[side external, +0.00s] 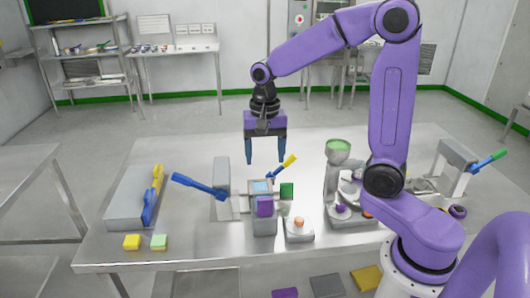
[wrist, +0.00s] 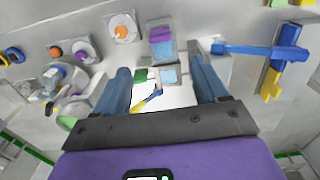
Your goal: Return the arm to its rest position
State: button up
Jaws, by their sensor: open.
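My arm is purple and rises from a base at the right of the side external view. My gripper (side external: 265,160) hangs fingers-down above the middle of the steel table (side external: 150,200), with clear air beneath it. Its two blue fingers are apart with nothing between them. In the wrist view my gripper (wrist: 165,85) shows its blue fingers spread left and right, with table items farther below.
Below stand a small device with a purple block (side external: 264,206), a green block (side external: 287,190) and a blue-yellow tool (side external: 283,165). A blue-handled lever (side external: 200,187), a grey box (side external: 128,205) and a funnel-topped unit (side external: 338,150) are nearby. The air around my gripper is free.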

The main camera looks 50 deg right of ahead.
dwell(0.3)
jog(key=s+a+f+n, duration=0.1)
jog(key=s+a+n, duration=0.1)
jog(key=s+n, duration=0.8)
jog(key=s+a+n, duration=0.2)
jog(key=s+n, duration=0.9)
jog(key=s, duration=0.2)
jog(key=shift+s+f+n, duration=0.3)
jog(key=shift+f, duration=0.05)
